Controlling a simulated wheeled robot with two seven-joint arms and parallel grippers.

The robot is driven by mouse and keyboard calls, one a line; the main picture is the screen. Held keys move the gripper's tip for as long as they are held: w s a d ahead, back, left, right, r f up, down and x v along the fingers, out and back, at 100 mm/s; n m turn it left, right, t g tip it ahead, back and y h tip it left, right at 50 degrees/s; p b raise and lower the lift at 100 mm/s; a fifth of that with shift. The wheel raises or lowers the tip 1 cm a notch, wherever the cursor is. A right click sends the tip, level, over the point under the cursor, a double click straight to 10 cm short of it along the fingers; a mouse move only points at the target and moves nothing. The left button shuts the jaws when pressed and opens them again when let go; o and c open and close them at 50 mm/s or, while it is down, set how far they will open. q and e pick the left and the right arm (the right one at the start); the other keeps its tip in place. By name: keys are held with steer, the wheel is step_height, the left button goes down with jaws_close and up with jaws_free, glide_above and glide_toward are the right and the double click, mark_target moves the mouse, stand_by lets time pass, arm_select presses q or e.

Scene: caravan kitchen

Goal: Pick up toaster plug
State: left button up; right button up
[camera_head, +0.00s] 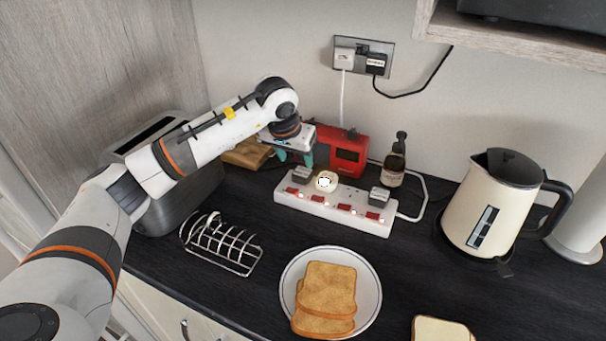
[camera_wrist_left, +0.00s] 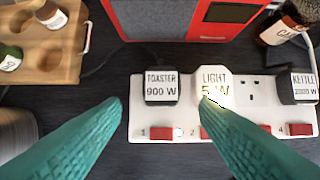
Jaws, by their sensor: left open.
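The toaster plug (camera_wrist_left: 161,88) is a grey block labelled "TOASTER 900 W", seated in the left socket of a white power strip (camera_wrist_left: 141,117). In the head view the toaster plug (camera_head: 302,173) sits at the strip's left end. The right fingertip overlaps the light plug (camera_wrist_left: 211,80). My right gripper is not in view.
A kettle plug (camera_wrist_left: 298,87) sits at the strip's right end. A red radio (camera_head: 343,150) and a brown bottle (camera_head: 393,166) stand behind the strip. The toaster (camera_head: 180,206), toast rack (camera_head: 222,244), toast plate (camera_head: 289,283) and kettle (camera_head: 490,205) surround it.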

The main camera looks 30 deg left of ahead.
mark_target(304, 170)
arm_select(q)
steer(key=shift+x, duration=1)
steer(key=shift+w+f+p, duration=0.5)
steer(key=shift+w, duration=0.05)
steer(key=x, duration=0.1)
steer(key=p+x, duration=0.1)
steer(key=x, duration=0.1)
steer(key=shift+w+d, duration=0.1)
steer(key=shift+w, duration=0.3)
steer(key=shift+w+f, duration=0.2)
steer(key=shift+f, duration=0.25)
steer(key=c, duration=0.7)
steer(key=shift+r, duration=0.1)
steer(key=shift+c, duration=0.2)
